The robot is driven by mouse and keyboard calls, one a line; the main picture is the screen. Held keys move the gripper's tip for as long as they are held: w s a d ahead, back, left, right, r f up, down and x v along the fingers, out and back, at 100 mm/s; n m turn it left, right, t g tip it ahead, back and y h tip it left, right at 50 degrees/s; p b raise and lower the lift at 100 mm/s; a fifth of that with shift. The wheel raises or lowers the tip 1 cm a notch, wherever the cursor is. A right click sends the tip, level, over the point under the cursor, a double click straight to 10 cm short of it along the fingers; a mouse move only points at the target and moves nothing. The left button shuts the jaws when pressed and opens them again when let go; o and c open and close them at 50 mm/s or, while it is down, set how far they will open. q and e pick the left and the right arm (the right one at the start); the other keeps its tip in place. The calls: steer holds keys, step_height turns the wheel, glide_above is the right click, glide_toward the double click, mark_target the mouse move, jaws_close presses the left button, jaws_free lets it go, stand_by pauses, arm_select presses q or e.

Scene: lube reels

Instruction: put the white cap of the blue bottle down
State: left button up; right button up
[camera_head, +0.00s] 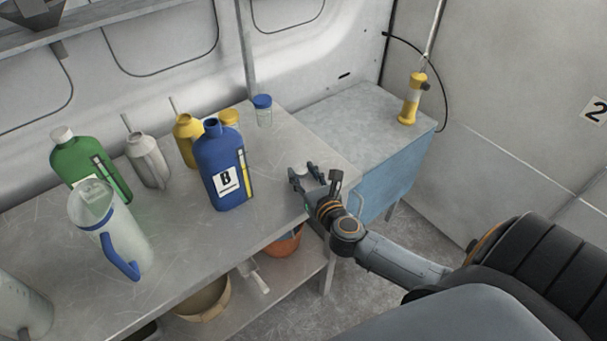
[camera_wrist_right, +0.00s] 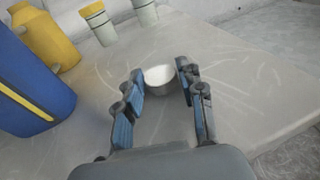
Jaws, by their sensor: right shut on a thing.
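The blue bottle (camera_head: 222,165) with a "B" label stands upright and uncapped on the metal table (camera_head: 270,222). My right gripper (camera_head: 313,178) is to the right of it, over the table's right part near the front edge. In the right wrist view, the gripper (camera_wrist_right: 162,82) is shut on the white cap (camera_wrist_right: 160,76), which sits between the fingertips. Whether the cap touches the tabletop is hard to tell. The blue bottle also shows at the left of that view (camera_wrist_right: 30,85). My left gripper is not in view.
A green bottle (camera_head: 80,162), a clear jug (camera_head: 120,235) with a blue handle, a grey can (camera_head: 148,160) and a yellow can (camera_head: 186,140) stand to the left. A blue-lidded jar (camera_head: 263,112) is behind. The tabletop around the gripper is clear.

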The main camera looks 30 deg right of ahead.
steer(key=shift+f, duration=0.2)
steer(key=o, duration=0.8)
steer(key=shift+o, duration=0.2)
steer(key=shift+r, duration=0.1)
steer(key=shift+r, duration=0.3)
steer(key=b+v, duration=0.2)
steer(key=v, duration=1)
steer(key=shift+f, duration=0.15)
